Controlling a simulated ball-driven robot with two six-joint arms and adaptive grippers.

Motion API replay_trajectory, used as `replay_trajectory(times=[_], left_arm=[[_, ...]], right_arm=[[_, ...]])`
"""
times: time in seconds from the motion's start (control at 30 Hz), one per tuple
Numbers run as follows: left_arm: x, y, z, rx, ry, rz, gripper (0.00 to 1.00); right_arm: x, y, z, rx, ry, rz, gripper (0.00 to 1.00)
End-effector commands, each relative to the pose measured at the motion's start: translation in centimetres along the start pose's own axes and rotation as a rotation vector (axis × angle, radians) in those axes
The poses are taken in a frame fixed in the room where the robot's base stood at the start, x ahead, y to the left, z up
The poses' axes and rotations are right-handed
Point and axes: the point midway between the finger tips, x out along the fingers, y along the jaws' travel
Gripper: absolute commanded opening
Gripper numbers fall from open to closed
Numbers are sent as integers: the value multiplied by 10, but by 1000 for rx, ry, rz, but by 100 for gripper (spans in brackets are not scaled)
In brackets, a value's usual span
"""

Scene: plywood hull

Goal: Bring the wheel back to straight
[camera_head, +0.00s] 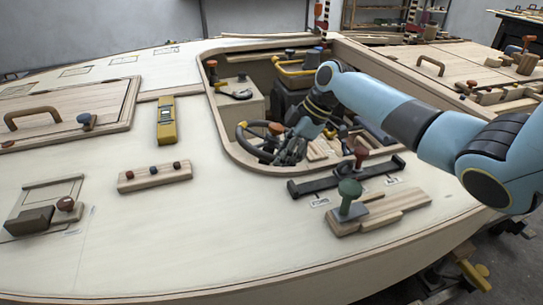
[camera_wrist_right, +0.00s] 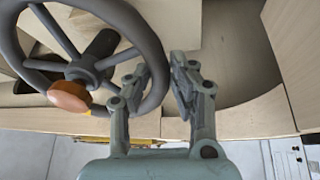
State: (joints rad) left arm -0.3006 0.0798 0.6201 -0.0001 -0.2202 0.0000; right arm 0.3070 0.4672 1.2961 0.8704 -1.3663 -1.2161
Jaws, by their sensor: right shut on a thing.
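The steering wheel (camera_head: 241,137) is dark grey with an orange knob (camera_head: 276,128). It sits in the cockpit opening, partly hidden behind my right gripper (camera_head: 291,150). In the right wrist view the wheel (camera_wrist_right: 38,65) fills the upper left, with its spokes and the orange knob (camera_wrist_right: 70,96) below and left of the hub. My right gripper (camera_wrist_right: 160,72) has its fingers on either side of the wheel's rim, at the side away from the knob, and is shut on it. My left gripper is out of view.
The cockpit's raised wooden rim (camera_head: 222,125) surrounds the wheel closely. A yellow tray (camera_head: 297,76) lies behind it.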

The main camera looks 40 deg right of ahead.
Motion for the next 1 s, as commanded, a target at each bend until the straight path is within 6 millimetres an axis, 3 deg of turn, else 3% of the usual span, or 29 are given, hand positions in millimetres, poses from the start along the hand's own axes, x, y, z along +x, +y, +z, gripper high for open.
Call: replay_trajectory(times=[0.1,0.5,1.0], left_arm=[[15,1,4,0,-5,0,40],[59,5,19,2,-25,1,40],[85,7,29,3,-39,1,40]], right_arm=[[3,2,18,-103,2,-22,0],[0,15,47,-437,42,-78,0],[-5,27,59,-626,64,-108,0]])
